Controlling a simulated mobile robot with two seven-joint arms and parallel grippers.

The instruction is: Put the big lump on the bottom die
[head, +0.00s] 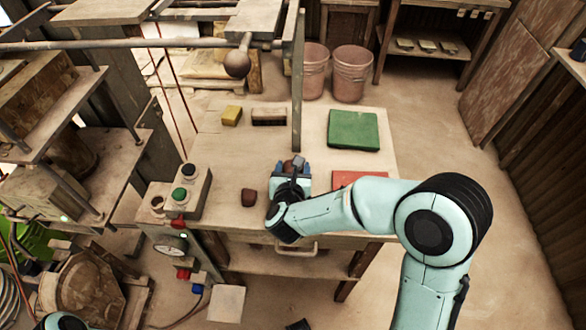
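My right gripper (292,169) is over the front of the wooden table, its blue fingertips apart. A reddish-brown lump (288,164) shows between and just beyond the fingertips, partly hidden by the gripper. I cannot tell whether the fingers touch it. Another dark brown lump (249,197) lies on the table to the left of the gripper. The hidden part keeps me from comparing their sizes surely. The press (75,130) stands at the left with stacked plates. A pale block (50,190) on its lower level may be the bottom die. My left gripper is out of view.
A control box with green and black buttons (188,190) stands at the table's left edge. A green mat (353,130), a red mat (352,178), a yellow sponge (232,115) and a brush (269,116) lie on the table. A vertical post (298,90) rises behind the gripper.

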